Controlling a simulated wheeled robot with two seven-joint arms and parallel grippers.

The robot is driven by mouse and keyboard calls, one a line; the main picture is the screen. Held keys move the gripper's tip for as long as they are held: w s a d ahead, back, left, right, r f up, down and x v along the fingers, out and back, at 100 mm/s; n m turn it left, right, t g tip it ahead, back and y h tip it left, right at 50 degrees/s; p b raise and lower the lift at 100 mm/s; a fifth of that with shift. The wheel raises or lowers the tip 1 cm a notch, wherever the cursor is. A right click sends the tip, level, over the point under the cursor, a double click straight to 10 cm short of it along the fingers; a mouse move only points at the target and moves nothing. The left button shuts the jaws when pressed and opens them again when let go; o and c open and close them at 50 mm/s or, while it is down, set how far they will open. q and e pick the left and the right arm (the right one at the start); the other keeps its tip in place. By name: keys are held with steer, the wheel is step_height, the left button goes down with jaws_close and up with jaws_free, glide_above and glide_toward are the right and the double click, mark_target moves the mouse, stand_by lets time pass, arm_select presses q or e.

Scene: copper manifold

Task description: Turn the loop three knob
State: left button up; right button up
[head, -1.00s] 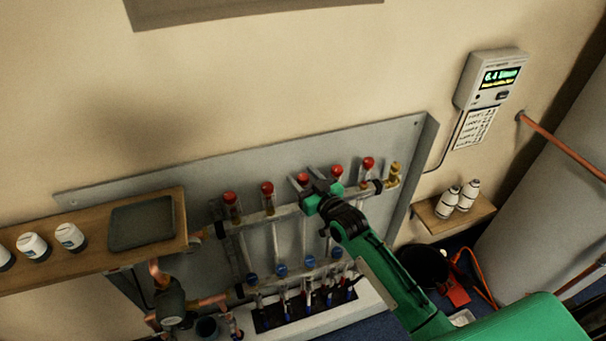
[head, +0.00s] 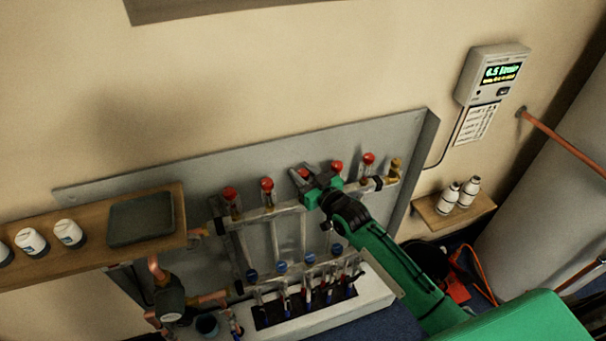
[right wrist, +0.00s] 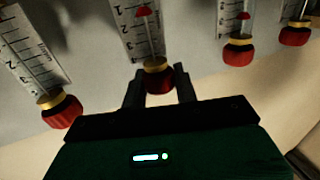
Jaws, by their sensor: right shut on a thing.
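The manifold has a row of red knobs along its upper bar. The third from the left, the loop three knob (head: 303,173), is partly hidden by my right gripper (head: 306,182). In the right wrist view the red knob with a yellow collar (right wrist: 158,80) sits between the two dark fingers of my right gripper (right wrist: 160,88), which are shut on it. A clear scale tube with a red float (right wrist: 144,12) adjoins that knob. My left gripper is not in view.
Neighbouring red knobs (head: 267,186) and (head: 337,167) stand close on both sides. Blue caps (head: 282,267) line the lower bar. A wall display (head: 500,73) seems to read 6.5. A wooden shelf (head: 60,262) is at left, and a small shelf with two bottles (head: 451,212) is at right.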

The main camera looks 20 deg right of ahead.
stand_by(0.3)
steer(key=o, duration=0.9)
steer(key=shift+o, duration=0.2)
steer(key=shift+s+d+f, duration=0.15)
steer(key=shift+s+d, duration=0.05)
steer(key=shift+s, duration=0.25)
steer(key=b+v, duration=0.4)
steer(key=v, duration=0.9)
steer(key=shift+r, duration=0.2)
steer(key=shift+w, duration=0.1)
